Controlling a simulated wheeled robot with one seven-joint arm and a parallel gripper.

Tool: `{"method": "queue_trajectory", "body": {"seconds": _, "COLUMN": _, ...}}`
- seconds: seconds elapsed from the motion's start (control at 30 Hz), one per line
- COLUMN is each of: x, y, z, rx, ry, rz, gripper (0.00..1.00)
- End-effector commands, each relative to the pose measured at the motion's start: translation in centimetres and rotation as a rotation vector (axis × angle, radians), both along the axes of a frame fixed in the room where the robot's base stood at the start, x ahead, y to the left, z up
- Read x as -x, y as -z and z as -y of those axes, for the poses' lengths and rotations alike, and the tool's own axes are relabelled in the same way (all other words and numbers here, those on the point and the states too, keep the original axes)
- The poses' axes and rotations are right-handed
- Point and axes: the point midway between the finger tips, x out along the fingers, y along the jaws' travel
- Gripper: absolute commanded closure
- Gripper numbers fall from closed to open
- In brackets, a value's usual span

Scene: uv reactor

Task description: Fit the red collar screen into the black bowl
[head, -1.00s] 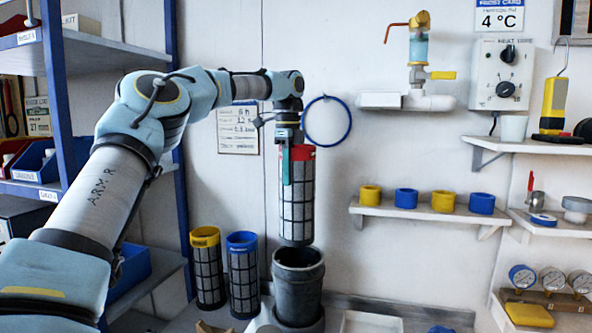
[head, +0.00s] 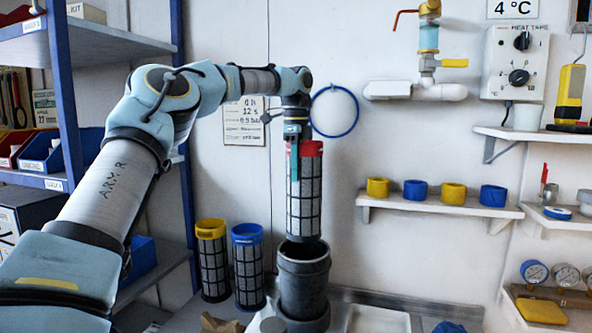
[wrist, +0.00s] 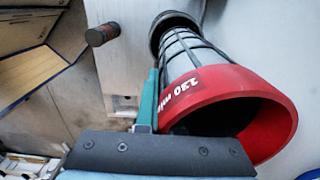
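The black bowl (head: 303,285) stands upright below, mouth up. The screen's lower end is at the bowl's mouth in the head view; I cannot tell whether it is just above or slightly inside. In the wrist view the red collar (wrist: 225,100) reads "130 mic", with a green finger (wrist: 148,105) against it; the bowl's rim (wrist: 172,22) shows at the screen's far end.
A yellow collar screen (head: 212,265) and a blue collar screen (head: 248,270) stand left of the bowl. A white tray (head: 375,318) lies to its right. A wall shelf (head: 440,207) with yellow and blue rings is at right. A blue hoop (head: 334,110) hangs behind my gripper.

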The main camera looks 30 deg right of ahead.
Motion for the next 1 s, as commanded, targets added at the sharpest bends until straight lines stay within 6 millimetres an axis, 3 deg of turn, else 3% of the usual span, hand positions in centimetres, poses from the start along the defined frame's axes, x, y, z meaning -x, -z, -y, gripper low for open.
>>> {"method": "queue_trajectory", "body": {"seconds": 0.33, "x": 0.0, "y": 3.2, "z": 0.0, "rx": 0.001, "ry": -0.001, "rz": 0.001, "gripper": 1.00}}
{"method": "queue_trajectory", "body": {"seconds": 1.0, "x": 0.0, "y": 3.4, "z": 0.0, "rx": 0.001, "ry": 0.000, "rz": 0.001, "gripper": 1.00}}
